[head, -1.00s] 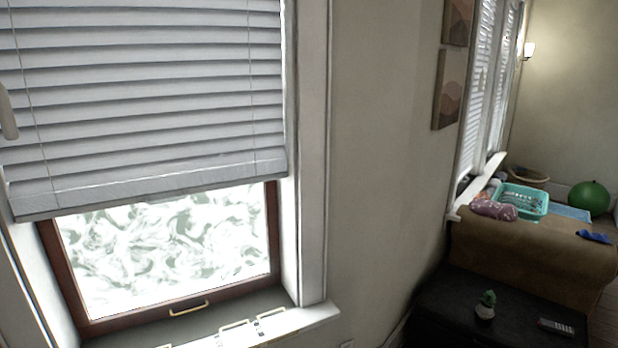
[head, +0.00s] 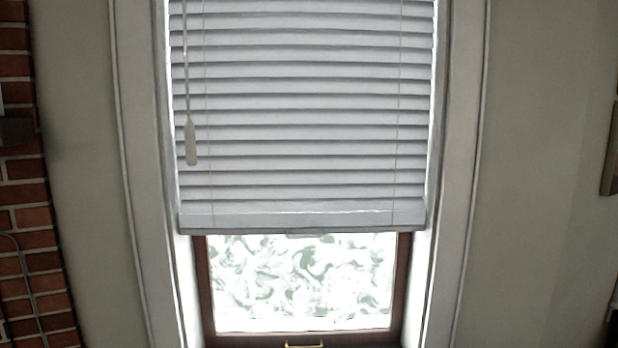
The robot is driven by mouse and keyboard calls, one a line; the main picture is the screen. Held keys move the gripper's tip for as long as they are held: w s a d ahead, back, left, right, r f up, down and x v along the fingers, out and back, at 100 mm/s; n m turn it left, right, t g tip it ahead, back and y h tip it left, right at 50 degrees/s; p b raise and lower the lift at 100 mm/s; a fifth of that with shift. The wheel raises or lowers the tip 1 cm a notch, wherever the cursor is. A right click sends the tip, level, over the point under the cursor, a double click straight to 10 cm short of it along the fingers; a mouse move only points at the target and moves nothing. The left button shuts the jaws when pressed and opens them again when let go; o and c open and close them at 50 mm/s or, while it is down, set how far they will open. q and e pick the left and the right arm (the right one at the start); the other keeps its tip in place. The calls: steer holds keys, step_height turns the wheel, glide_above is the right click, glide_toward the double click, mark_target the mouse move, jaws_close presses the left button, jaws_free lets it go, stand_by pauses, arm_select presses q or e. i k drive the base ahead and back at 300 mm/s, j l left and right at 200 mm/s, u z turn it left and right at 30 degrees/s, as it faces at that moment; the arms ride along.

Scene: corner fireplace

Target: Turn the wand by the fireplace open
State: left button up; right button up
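The wand (head: 190,142) hangs at the left side of the window blind (head: 305,120) in the head view. It is a thin rod with a pale, thicker handle at its lower end, and it hangs straight down in front of the slats. The blind is lowered over the upper part of the window, and its slats look mostly closed. The brick of the fireplace (head: 35,220) shows at the far left edge. Neither of my grippers is in view.
Below the blind is a patterned window pane (head: 300,285) in a dark red-brown frame, with a brass handle (head: 303,345) at the bottom. White trim (head: 462,180) borders the window. Bare wall lies on both sides. A picture edge (head: 610,150) shows at the far right.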

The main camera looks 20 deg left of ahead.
mark_target(189, 129)
steer(key=u, duration=1.4)
